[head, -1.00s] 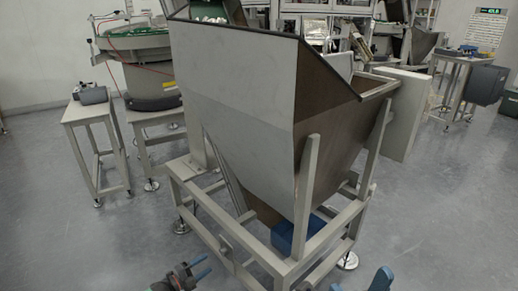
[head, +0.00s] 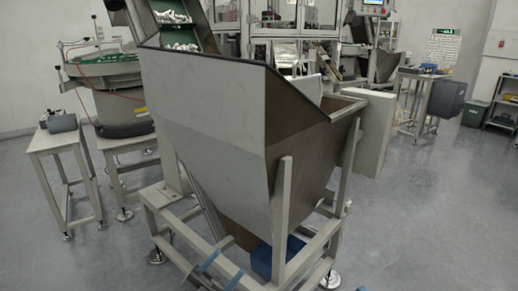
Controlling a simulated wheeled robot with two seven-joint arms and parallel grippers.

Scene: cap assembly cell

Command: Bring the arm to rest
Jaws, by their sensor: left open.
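My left gripper (head: 226,264) shows at the bottom of the head view as two blue fingers, spread apart with nothing between them. It appears in front of the lower frame of the large hopper (head: 215,110); whether it touches the frame cannot be told. The rest of the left arm is out of view. Only a small blue tip of what looks like my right gripper (head: 361,289) shows at the bottom edge, too little to tell its jaws.
The hopper's metal stand (head: 283,215) fills the near middle, with a blue box (head: 290,257) low inside it. A bowl feeder (head: 118,78) and a small table (head: 55,140) stand at left. Grey floor (head: 430,220) is clear at right.

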